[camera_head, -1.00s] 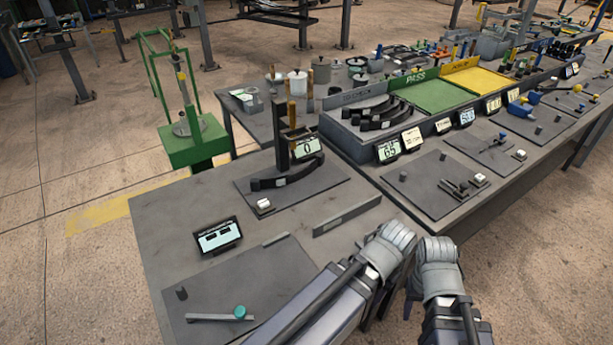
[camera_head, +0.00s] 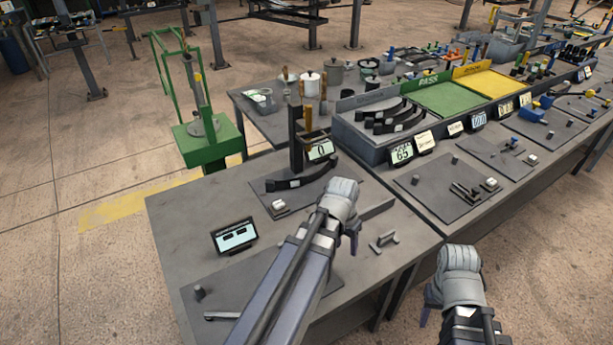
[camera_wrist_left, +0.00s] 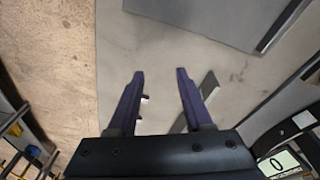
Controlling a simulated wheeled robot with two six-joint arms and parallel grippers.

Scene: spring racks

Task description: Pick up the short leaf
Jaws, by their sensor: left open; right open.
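A dark curved leaf with a pale label (camera_head: 292,183) lies on a grey mat below the gauge stand. Several similar dark leaves (camera_head: 392,122) lie in the grey rack at the back. I cannot tell from their sizes which is the short one. My left gripper (camera_head: 353,238) is over the near table, in front of the mat and to the right of the lone leaf. In the left wrist view, its jaws (camera_wrist_left: 160,75) are open and empty above the tabletop. My right gripper (camera_head: 428,312) is empty, in front of the table edge.
A gauge stand (camera_head: 297,140) with a display reading 0 (camera_head: 321,150) stands behind the leaf. A grey bar (camera_head: 376,209) and a small pegged piece (camera_head: 385,241) lie near my left gripper. A black display (camera_head: 234,236) stands at the left. Bare tabletop lies left of the mat.

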